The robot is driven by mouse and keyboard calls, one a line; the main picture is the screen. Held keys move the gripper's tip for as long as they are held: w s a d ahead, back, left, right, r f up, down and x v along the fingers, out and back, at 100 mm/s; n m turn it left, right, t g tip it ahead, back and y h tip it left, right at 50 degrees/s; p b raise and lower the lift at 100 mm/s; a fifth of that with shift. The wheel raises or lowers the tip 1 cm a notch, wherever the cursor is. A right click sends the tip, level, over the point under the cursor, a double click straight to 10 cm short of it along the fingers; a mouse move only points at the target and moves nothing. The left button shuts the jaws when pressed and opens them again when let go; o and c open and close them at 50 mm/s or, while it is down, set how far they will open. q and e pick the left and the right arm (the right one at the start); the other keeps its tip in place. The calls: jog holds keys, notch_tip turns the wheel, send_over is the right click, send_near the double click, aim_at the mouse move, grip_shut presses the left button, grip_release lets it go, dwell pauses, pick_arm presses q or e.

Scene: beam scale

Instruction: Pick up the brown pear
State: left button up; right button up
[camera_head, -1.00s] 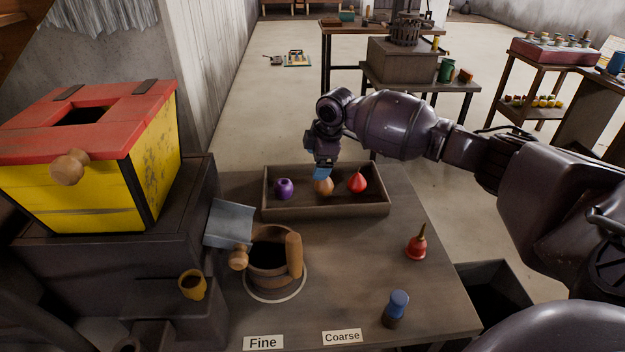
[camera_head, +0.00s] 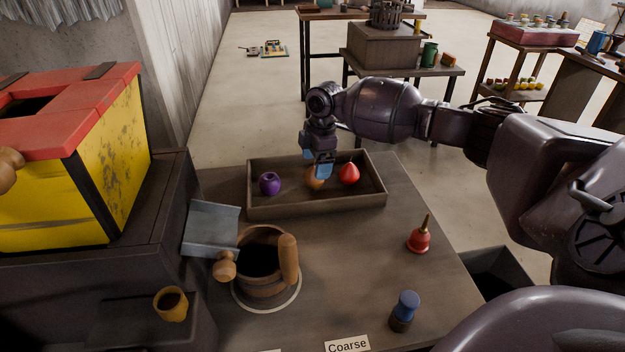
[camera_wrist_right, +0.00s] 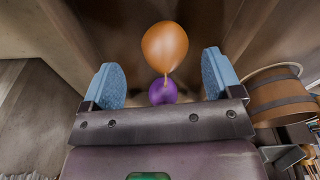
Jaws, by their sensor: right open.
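The brown pear (camera_head: 313,181), orange-brown, lies in a wooden tray (camera_head: 300,207) on the table, between a purple fruit (camera_head: 269,183) and a red pear-shaped fruit (camera_head: 349,174). My right gripper (camera_head: 323,166) is over the tray, its blue fingers open and partly covering the pear. My left gripper is not in view.
A red bell-shaped item (camera_head: 419,238) and blue-topped item (camera_head: 404,311) stand to the right. A yellow and red box (camera_head: 75,160) is at left.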

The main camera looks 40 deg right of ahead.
jog(key=f, duration=0.3)
jog(key=f+b, duration=0.1)
jog(key=shift+s+a+f, duration=0.15)
jog(key=shift+s+a, duration=0.05)
jog(key=shift+a, duration=0.2)
jog(key=shift+f, duration=0.25)
jog(key=shift+w, duration=0.1)
jog(key=shift+r, duration=0.15)
jog(key=shift+c, duration=0.2)
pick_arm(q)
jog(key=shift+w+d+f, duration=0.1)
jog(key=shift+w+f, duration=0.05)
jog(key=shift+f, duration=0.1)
pick_arm(e)
jog(key=c, duration=1)
